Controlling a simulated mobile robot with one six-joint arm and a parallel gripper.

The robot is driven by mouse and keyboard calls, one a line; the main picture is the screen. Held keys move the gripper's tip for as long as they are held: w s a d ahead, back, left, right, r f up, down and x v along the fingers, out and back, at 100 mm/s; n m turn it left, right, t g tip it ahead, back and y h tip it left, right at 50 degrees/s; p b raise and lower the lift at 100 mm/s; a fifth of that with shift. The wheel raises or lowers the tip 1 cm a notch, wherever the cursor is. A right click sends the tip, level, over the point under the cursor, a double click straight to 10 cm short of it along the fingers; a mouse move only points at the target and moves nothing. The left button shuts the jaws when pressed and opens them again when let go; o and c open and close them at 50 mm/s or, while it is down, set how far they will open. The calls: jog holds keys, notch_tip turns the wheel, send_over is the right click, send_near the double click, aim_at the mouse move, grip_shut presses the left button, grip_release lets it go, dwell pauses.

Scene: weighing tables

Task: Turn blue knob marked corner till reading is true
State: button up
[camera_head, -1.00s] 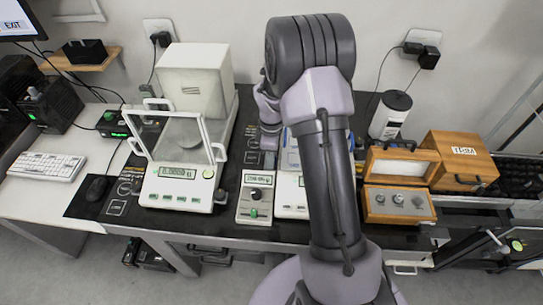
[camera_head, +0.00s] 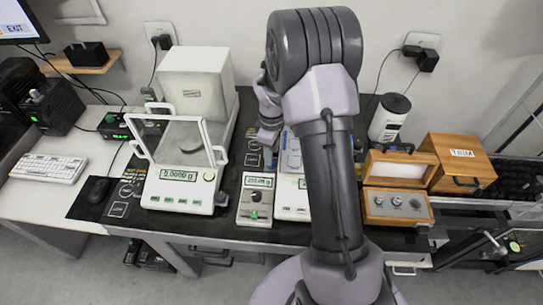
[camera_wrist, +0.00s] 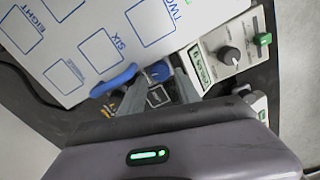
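A blue knob (camera_wrist: 159,72) shows in the wrist view, beside the edge of a white plate (camera_wrist: 105,40) marked TWO, SIX and EIGHT. My gripper (camera_wrist: 160,80) is open, with one finger on each side of the knob; I cannot tell whether the fingers touch it. The knob's own label is not readable. A small grey instrument (camera_head: 256,200) has a lit display, a dark knob and a green button; it also shows in the wrist view (camera_wrist: 228,78). Its digits are too blurred to read surely.
A balance with a glass shield (camera_head: 181,187) stands left of the grey instrument. A second white balance (camera_head: 292,200) is partly behind my arm. A blue bar (camera_wrist: 114,82) lies by the plate edge, close to my fingers. Wooden boxes (camera_head: 398,205) stand to the right.

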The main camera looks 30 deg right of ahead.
notch_tip(320, 180, up, 14)
jog(key=p, duration=0.3)
jog(key=shift+p, duration=0.4)
jog(key=shift+f, duration=0.1)
notch_tip(320, 180, down, 17)
jog(key=n+b, duration=0.5)
jog(key=b, duration=0.3)
jog(key=shift+s+d+f+b, duration=0.1)
jog(key=shift+f+b, duration=0.05)
jog(key=shift+b, duration=0.2)
